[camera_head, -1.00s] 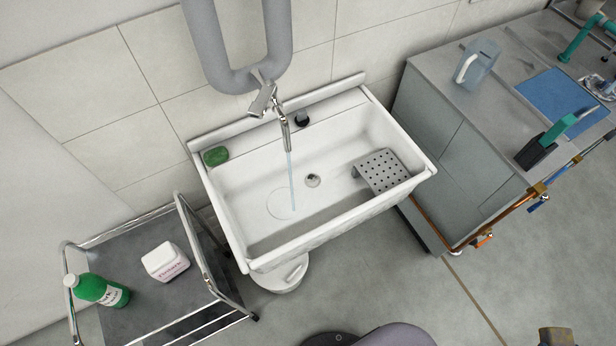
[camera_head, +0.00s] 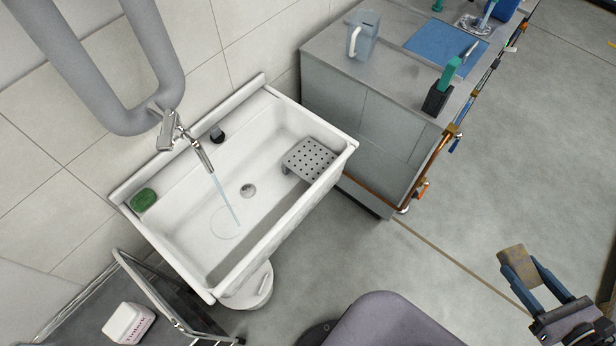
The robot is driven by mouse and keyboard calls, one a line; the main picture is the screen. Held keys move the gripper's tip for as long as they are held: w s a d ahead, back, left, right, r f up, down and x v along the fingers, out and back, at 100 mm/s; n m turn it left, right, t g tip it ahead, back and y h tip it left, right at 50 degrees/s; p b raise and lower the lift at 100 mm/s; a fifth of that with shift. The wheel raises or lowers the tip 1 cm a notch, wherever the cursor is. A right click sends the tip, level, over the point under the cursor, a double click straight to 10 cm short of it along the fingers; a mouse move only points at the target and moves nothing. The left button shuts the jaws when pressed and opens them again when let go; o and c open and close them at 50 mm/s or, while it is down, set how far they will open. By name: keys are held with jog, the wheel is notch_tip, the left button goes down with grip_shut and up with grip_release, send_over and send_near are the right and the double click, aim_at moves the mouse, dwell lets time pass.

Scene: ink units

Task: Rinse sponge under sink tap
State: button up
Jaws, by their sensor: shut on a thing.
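A white sink (camera_head: 325,170) stands against the tiled wall. A thin stream of water (camera_head: 227,200) runs from its metal tap (camera_head: 197,148) into the basin, landing left of the drain. My gripper (camera_head: 524,268) is at the lower right, well away from the sink and over the grey floor. It is shut on a tan-brown block, which looks like the sponge (camera_head: 515,258). The sponge is dry-looking and sticks out past the fingertips.
A green soap-like block (camera_head: 144,199) lies on the sink's left rim. A perforated grey rack (camera_head: 309,158) sits in the basin's right end. A grey counter (camera_head: 385,75) stands right of the sink. A purple-grey seat (camera_head: 390,325) is at the front. A trolley (camera_head: 75,320) is at lower left.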

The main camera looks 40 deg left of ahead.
aim_at(534, 268)
jog(key=shift+s+d+r+p, duration=0.2)
jog(key=shift+d+r+p, duration=0.3)
jog(key=shift+d+r, duration=0.35)
jog(key=shift+s+d+r+p, duration=0.2)
jog(key=shift+d+r+p, duration=0.4)
jog(key=shift+d, duration=0.35)
jog(key=shift+w+d+f, duration=0.15)
jog(key=shift+w+d, duration=0.1)
jog(key=shift+w+f+m+t, duration=0.15)
jog(key=shift+w+m+t, duration=0.15)
jog(key=shift+w+t, duration=0.1)
jog(key=shift+w+a+f+m+t+h, duration=0.15)
jog(key=shift+m+t+h, duration=0.15)
jog(key=shift+m+h, duration=0.1)
jog(key=w+a+n+g+y, duration=0.1)
jog(key=a, duration=1.2)
jog(key=shift+r, duration=0.3)
jog(key=shift+a+n, duration=0.1)
jog(key=shift+n, duration=0.2)
